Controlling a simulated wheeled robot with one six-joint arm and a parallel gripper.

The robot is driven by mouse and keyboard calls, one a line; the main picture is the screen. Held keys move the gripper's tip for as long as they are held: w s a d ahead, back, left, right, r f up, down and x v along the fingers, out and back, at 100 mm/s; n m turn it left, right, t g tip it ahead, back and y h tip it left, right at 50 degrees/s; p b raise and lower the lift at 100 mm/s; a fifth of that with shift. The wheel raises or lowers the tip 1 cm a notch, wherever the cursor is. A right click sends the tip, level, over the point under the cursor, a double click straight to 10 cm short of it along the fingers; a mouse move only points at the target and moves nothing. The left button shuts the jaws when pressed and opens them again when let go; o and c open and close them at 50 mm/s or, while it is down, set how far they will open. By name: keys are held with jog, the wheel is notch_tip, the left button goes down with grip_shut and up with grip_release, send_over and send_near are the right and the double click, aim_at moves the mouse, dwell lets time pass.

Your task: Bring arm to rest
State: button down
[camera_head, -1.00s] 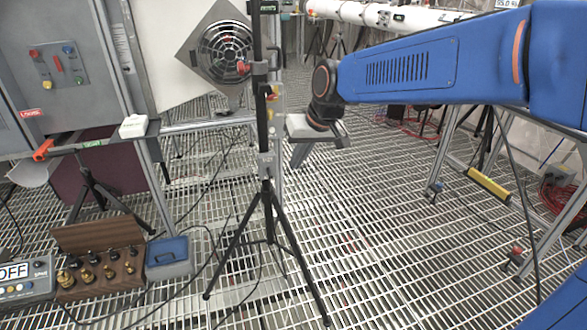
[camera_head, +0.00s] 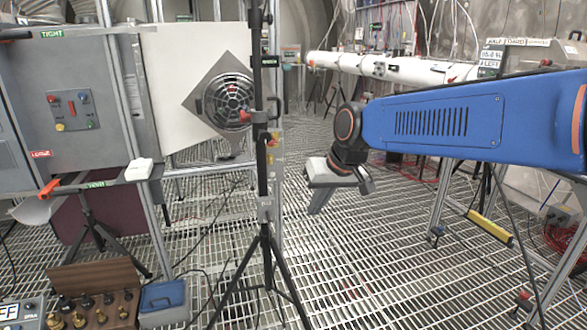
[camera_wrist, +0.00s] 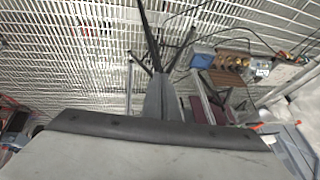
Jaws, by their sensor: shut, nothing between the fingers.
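My blue arm (camera_head: 440,122) reaches in from the right edge, roughly level, to a dark wrist joint. Below the wrist hangs my gripper (camera_head: 316,207), pale on top with grey fingers pointing down. It is shut and empty, in open air above the grating as seen from the head. In the wrist view my gripper (camera_wrist: 161,84) shows as a narrow grey shape beyond its broad pale housing, which hides the lower part of that picture.
A black tripod stand (camera_head: 264,190) stands just left of my gripper in the head view. A grey cabinet (camera_head: 75,60), a round fan (camera_head: 230,100) and a wooden box of brass pieces (camera_head: 97,290) are at left. A metal frame (camera_head: 455,180) stands at right. Grating floor (camera_head: 370,260) lies open between.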

jog(key=s+d+f+m+h, duration=0.1)
jog(key=s+d+f, duration=0.3)
jog(key=s+d, duration=0.6)
jog(key=s+d+f+m+h, duration=0.2)
jog(key=s+d+f, duration=0.3)
jog(key=s+d, duration=0.6)
jog(key=s, duration=0.3)
jog(key=shift+s+d+t, duration=0.2)
jog(key=shift+d+t, duration=0.1)
jog(key=shift+t, duration=0.1)
